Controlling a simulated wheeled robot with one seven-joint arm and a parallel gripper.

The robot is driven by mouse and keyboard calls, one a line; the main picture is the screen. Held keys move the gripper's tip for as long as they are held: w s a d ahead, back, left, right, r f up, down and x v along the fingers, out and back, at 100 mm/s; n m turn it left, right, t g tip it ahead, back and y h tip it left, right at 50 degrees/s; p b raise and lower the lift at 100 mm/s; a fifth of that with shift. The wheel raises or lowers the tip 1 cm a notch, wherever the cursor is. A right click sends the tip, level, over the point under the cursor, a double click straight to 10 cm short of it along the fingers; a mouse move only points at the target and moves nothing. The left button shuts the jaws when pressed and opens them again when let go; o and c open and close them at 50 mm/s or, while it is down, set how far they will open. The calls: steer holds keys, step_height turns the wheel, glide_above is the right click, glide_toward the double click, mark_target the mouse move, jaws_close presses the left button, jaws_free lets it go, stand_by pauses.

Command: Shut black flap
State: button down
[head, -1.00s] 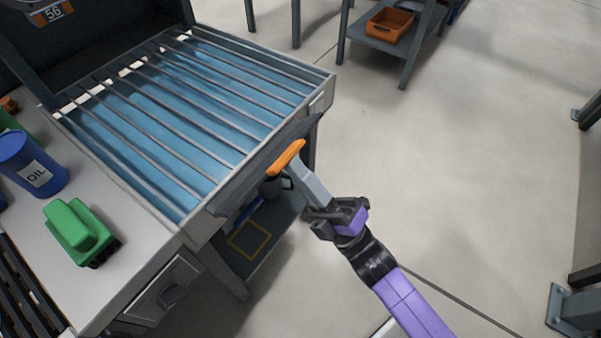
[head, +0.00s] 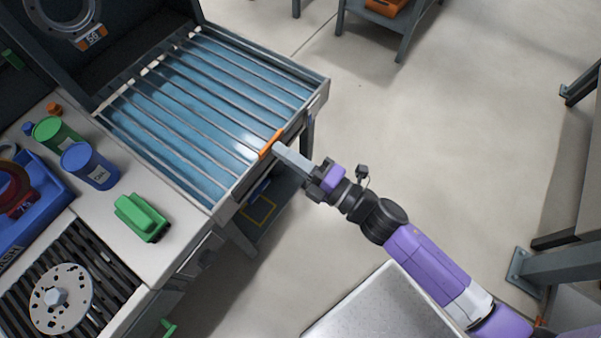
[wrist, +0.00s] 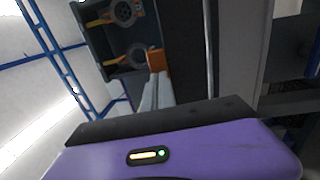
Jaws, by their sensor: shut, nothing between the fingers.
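The dark flap (head: 245,187) runs along the front edge of the slatted blue-bottomed bed (head: 327,84). It now looks close against that edge, partly behind my fingers; I cannot tell if it is fully shut. My gripper (head: 271,144) is shut and empty, its orange fingertips at the bed's front rim, over or touching the flap's upper edge. In the wrist view the orange fingertip (wrist: 158,60) and pale fingers show, but the flap is not clearly identifiable there.
A white counter at left holds a green block-shaped item (head: 142,217), a blue oil can (head: 88,165), a green can (head: 58,138) and a blue bin (head: 45,205). A dark grate with a metal disc (head: 62,298) lies in front. Open floor (head: 440,130) is at right.

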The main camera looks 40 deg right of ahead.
steer(key=shift+w+a+r+p, duration=0.15)
steer(key=shift+w+r+p, duration=0.3)
steer(key=shift+p, duration=0.5)
steer(key=shift+w+a, duration=0.1)
steer(key=shift+w, duration=0.05)
